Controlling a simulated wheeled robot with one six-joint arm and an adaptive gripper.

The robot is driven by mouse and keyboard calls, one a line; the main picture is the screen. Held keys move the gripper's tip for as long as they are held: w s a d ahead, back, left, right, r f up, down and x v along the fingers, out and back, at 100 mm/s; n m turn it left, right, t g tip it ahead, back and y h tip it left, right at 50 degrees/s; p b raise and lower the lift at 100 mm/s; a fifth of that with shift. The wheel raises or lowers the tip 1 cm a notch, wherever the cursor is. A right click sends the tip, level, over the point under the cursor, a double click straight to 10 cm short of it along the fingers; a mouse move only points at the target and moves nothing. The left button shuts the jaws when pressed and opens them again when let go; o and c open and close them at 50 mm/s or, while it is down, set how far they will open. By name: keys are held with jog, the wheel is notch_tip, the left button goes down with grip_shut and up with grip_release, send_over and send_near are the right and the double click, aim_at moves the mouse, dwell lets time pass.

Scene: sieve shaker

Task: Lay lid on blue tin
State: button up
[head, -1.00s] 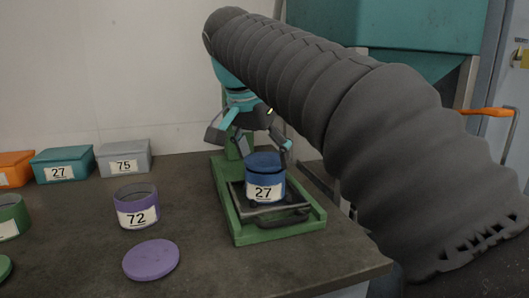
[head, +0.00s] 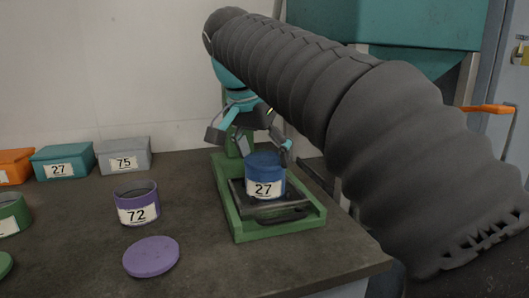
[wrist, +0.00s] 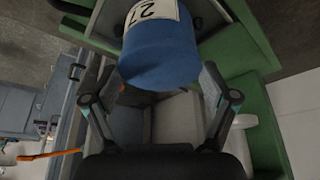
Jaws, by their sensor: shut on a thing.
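The blue tin (head: 264,189), labelled 27, stands upright on the plate of the green shaker frame (head: 280,233). Its top is covered in blue; I take this to be the blue lid (head: 264,161), though the seam between lid and tin is hard to see. My gripper (head: 254,148) is at the top of the tin, with a finger on either side, shut on the blue lid. In the wrist view the tin's label (wrist: 153,12) and the blue top (wrist: 160,62) lie between my fingers; the exact contact points are unclear.
A purple tin (head: 137,207) labelled 72 and a purple lid (head: 151,257) are on the bench to the left. A green tin (head: 12,214) is at the left edge. Orange, teal (head: 62,163) and grey (head: 123,157) boxes stand by the wall.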

jog(key=o, duration=0.6)
jog(key=shift+o, duration=0.2)
jog(key=shift+v, duration=3.75)
